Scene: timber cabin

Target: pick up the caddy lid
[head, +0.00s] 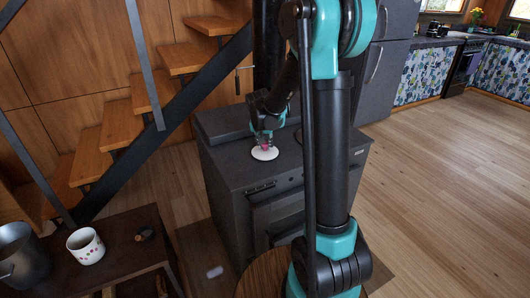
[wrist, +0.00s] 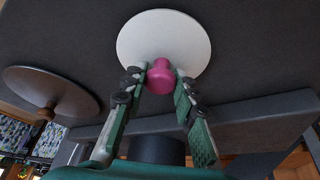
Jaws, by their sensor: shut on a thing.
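The caddy lid (head: 264,154) is a white round disc with a pink knob, at the top of the dark stove. It also shows in the wrist view (wrist: 163,33), with its pink knob (wrist: 160,78) toward me. My gripper (head: 265,143) comes down from above and is shut on the knob, one finger on each side. The fingertips also show in the wrist view (wrist: 155,76). I cannot tell whether the lid touches the stove top or is slightly above it.
The dark stove (head: 235,172) stands beside the wooden stairs (head: 130,100). A brown round disc (wrist: 45,85) is near the lid in the wrist view. A side table at lower left holds a mug (head: 86,246) and a metal pot (head: 20,257). Floor at right is clear.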

